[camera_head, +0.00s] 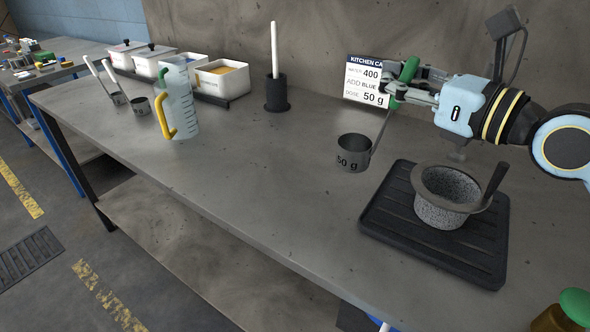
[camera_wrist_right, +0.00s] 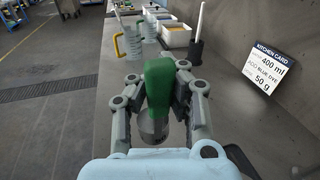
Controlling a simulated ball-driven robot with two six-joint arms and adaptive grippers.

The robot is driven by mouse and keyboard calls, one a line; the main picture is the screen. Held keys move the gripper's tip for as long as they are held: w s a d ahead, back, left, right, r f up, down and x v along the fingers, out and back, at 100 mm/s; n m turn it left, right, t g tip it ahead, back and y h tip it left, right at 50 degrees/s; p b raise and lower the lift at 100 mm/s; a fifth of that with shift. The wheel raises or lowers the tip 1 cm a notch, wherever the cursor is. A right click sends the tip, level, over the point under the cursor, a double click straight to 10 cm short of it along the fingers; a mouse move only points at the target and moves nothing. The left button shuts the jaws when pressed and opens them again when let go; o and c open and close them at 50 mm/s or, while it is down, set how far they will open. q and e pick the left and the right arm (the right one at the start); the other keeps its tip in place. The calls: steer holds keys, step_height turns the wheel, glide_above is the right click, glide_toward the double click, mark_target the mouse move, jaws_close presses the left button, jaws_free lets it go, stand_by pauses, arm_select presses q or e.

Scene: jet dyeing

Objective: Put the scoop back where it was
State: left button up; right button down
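The scoop (camera_head: 353,153) is a dark grey cup marked 50 g on a long handle with a green grip (camera_head: 405,74). My right gripper (camera_head: 396,88) is shut on the green grip and holds the scoop above the table, left of the black tray. In the right wrist view the green grip (camera_wrist_right: 159,85) sits between the two fingers, with the cup (camera_wrist_right: 153,128) partly hidden behind it. Two similar scoops with pale handles, one of them (camera_head: 141,105), stand at the far left. My left gripper is not in view.
A grey stone mortar (camera_head: 447,197) with a dark pestle stands on the black tray (camera_head: 400,236). A jug with a yellow handle (camera_head: 181,104), lidded boxes (camera_head: 153,61), an open box of orange powder (camera_head: 222,79) and a black holder with a white rod (camera_head: 277,93) stand left. The middle table is clear.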

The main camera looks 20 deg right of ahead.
steer(key=shift+w+d+f+m+b, duration=0.1)
steer(key=shift+w+f+m+b, duration=0.25)
steer(key=shift+f+b, duration=0.4)
steer(key=shift+w+a+f+b, duration=0.6)
steer(key=shift+w+b, duration=0.1)
steer(key=shift+b, duration=0.45)
steer(key=w+a+f+b, duration=0.5)
steer(key=a+f, duration=0.1)
steer(key=f, duration=0.2)
steer(key=shift+w+a+f, duration=0.3)
steer(key=shift+a, duration=0.1)
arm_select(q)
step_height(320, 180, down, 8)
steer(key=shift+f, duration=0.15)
arm_select(e)
steer(key=c, duration=1.4)
jaws_free()
steer(key=shift+c, duration=0.2)
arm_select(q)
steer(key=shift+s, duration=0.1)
